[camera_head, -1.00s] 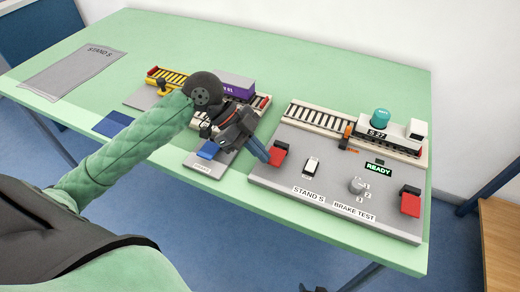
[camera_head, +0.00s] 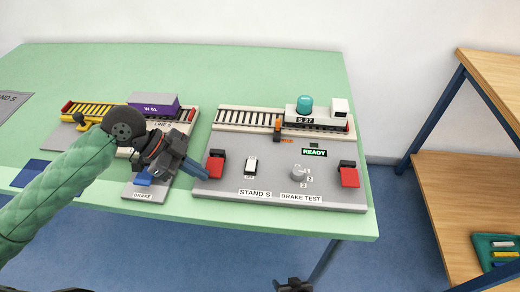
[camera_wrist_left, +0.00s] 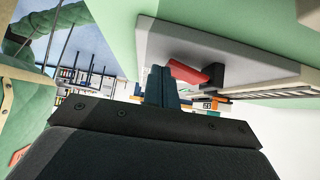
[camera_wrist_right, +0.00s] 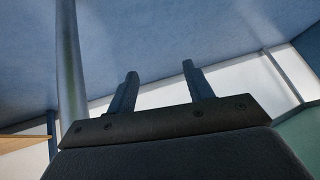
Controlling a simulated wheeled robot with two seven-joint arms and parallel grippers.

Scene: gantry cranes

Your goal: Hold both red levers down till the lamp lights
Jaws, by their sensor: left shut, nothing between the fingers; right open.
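The left red lever (camera_head: 215,167) and the right red lever (camera_head: 348,177) stand at opposite ends of a grey panel (camera_head: 270,194). My left gripper (camera_head: 205,175) is shut and empty, its tips beside the left lever's left side; I cannot tell whether they touch. In the left wrist view, the shut fingers (camera_wrist_left: 161,85) appear just left of the red lever (camera_wrist_left: 188,72). My right gripper (camera_head: 293,287) is low at the bottom edge, clear of the panel. The right wrist view shows its fingers (camera_wrist_right: 160,90) apart and empty. A teal dome (camera_head: 305,104) tops the white S 27 vehicle (camera_head: 318,122).
The panel also carries a white switch (camera_head: 251,165), a knob (camera_head: 298,174) and a green READY display (camera_head: 314,153). A blue pedal on the BRAKE plate (camera_head: 143,194) lies under my left arm. A wooden shelf (camera_head: 455,180) stands at right.

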